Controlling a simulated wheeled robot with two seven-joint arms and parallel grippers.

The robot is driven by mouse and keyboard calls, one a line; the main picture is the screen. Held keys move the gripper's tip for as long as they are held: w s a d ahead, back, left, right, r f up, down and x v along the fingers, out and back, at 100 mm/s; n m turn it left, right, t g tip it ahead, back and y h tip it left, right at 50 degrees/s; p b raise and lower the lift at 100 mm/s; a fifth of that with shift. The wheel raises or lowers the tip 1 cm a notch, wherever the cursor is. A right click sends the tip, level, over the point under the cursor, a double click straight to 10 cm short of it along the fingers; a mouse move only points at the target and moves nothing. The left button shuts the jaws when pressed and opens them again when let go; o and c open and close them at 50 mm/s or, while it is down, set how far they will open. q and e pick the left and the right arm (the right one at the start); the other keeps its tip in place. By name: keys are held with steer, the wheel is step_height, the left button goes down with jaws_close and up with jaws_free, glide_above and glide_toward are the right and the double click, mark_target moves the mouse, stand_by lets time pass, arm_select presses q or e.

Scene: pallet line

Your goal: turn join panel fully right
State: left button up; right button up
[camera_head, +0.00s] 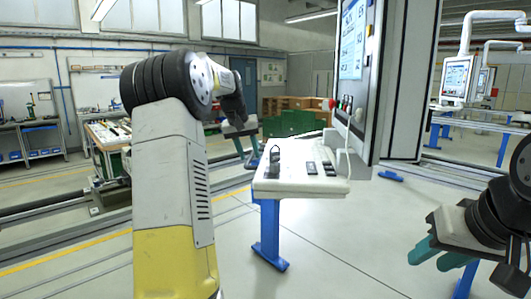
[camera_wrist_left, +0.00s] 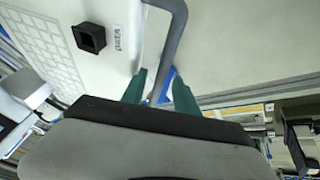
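The join panel appears to be the white console (camera_head: 285,184), a flat keyboard-like box below a tall screen unit; I cannot be sure which part the name covers. In the left wrist view its white face (camera_wrist_left: 110,60) shows a key grid, a black square socket and lettering. A grey bent bar (camera_wrist_left: 172,50) runs beside it. My left gripper (camera_head: 246,153) is at the left of the console; its teal fingers (camera_wrist_left: 160,92) are apart, with the bar between them. I cannot tell whether they touch it. My right gripper (camera_head: 432,256) is open and empty, at the lower right.
The tall screen unit (camera_head: 393,80) stands behind the console, with a cable hanging down. A blue leg (camera_head: 270,235) stands under the console. Workbenches (camera_head: 30,142) line the left wall. Another screen (camera_head: 457,80) hangs at the right. The floor in front is clear.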

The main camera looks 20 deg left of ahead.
arm_select(q)
steer(key=shift+c, duration=0.5)
jaws_close()
stand_by(0.8)
